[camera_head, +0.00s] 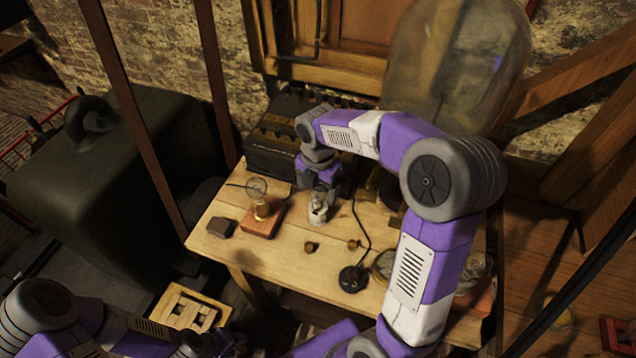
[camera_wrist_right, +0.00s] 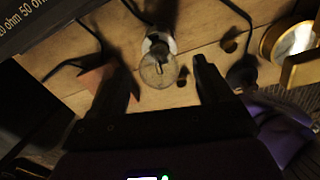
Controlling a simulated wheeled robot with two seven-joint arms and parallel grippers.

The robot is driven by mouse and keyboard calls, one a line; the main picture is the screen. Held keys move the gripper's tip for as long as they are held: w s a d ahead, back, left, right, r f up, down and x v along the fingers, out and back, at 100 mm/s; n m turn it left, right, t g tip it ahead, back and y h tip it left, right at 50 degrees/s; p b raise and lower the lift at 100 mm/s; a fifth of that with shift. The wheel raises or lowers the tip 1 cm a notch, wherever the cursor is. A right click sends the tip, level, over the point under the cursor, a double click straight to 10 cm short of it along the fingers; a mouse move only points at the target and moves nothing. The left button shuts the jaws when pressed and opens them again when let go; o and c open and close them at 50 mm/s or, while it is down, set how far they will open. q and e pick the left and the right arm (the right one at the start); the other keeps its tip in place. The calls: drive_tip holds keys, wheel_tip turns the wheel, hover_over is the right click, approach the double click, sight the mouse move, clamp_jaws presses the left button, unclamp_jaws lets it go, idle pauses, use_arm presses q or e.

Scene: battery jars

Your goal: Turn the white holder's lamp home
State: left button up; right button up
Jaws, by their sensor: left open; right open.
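The white holder (camera_head: 318,216) stands upright on the wooden table with a clear glass lamp in it. In the right wrist view the lamp (camera_wrist_right: 159,68) shows its round bulb, and the white holder (camera_wrist_right: 152,40) shows behind it. My right gripper (camera_head: 320,192) is directly above the lamp, pointing down. In the right wrist view its open fingers (camera_wrist_right: 165,75) stand on either side of the bulb, with a gap on both sides. How far the lamp is screwed in cannot be told. My left gripper (camera_head: 210,345) is low at the left, away from the table, and its fingers are unclear.
Another lamp (camera_head: 258,197) stands on a reddish wooden block (camera_head: 262,221) left of the white holder. A dark block (camera_head: 222,227), small brass pieces (camera_head: 353,244) and a black switch with a cable (camera_head: 352,279) lie around. A black box (camera_head: 275,140) stands behind.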

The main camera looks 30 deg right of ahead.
drive_tip(key=c, duration=1.3)
drive_tip(key=m, duration=0.4)
drive_tip(key=shift+p, duration=0.4)
drive_tip(key=shift+m, duration=1.2)
drive_tip(key=m, duration=0.2)
drive_tip(key=shift+m+p, duration=0.35)
drive_tip(key=shift+m, duration=0.05)
drive_tip(key=m, duration=0.3)
drive_tip(key=shift+w+m, duration=0.1)
drive_tip(key=shift+m, duration=0.2)
